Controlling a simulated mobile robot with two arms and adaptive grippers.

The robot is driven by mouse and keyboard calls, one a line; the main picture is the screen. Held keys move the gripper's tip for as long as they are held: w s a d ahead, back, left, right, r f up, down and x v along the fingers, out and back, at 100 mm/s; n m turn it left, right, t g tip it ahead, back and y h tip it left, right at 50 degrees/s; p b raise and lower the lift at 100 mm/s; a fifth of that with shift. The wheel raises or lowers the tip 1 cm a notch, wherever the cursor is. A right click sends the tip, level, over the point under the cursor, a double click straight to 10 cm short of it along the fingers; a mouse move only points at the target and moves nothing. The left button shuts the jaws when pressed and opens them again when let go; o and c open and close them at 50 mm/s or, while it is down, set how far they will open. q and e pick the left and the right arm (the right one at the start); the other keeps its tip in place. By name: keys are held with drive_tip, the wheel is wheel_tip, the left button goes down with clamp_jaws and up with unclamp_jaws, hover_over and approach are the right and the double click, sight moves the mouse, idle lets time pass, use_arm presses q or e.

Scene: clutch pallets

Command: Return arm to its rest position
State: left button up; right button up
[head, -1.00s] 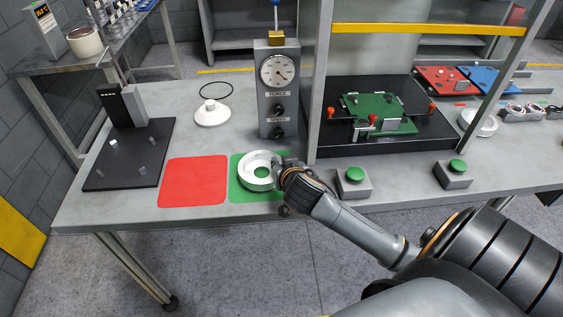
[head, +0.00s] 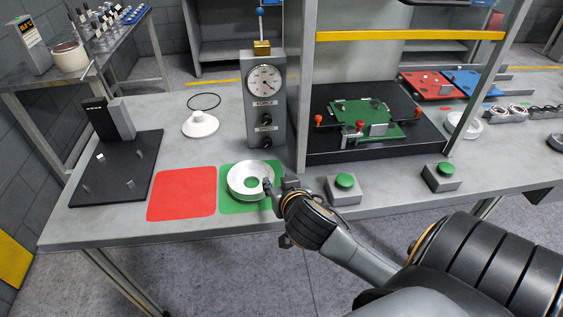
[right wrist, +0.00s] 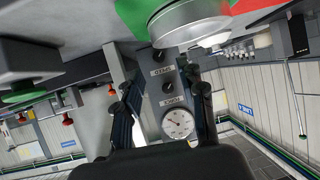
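My right gripper (head: 276,190) is just at the right edge of a white ring-shaped part (head: 236,187). The ring lies flat on the green mat (head: 230,207) on the bench. In the right wrist view the two fingers (right wrist: 165,92) are spread apart with nothing between them, and the ring (right wrist: 185,22) shows beyond them near the top. In the head view I cannot tell whether a fingertip touches the ring. My right arm reaches in from the lower right. My left arm and gripper are not in view.
A force gauge stand (head: 264,90) rises behind the green mat. A green button box (head: 344,190) and a frame post (head: 296,90) are close on the right. A red mat (head: 182,193) and black fixture (head: 110,185) are left. Open floor lies in front.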

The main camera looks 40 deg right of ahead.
drive_tip(key=shift+v, duration=1.15)
drive_tip(key=s+a+f+n+g+y, duration=0.35)
drive_tip(key=s+a+f, duration=0.25)
drive_tip(key=s+f, duration=0.2)
drive_tip(key=s+a+f+n+g+y, duration=0.2)
drive_tip(key=s+a+f+n+g, duration=0.2)
drive_tip(key=s+a+f, duration=0.35)
wheel_tip(320, 180, down, 25)
drive_tip(key=s+d+g, duration=0.2)
drive_tip(key=s+d+f, duration=0.3)
drive_tip(key=s+f, duration=1.3)
drive_tip(key=s, duration=0.1)
drive_tip(key=shift+f+g, duration=0.25)
drive_tip(key=shift+g, duration=0.1)
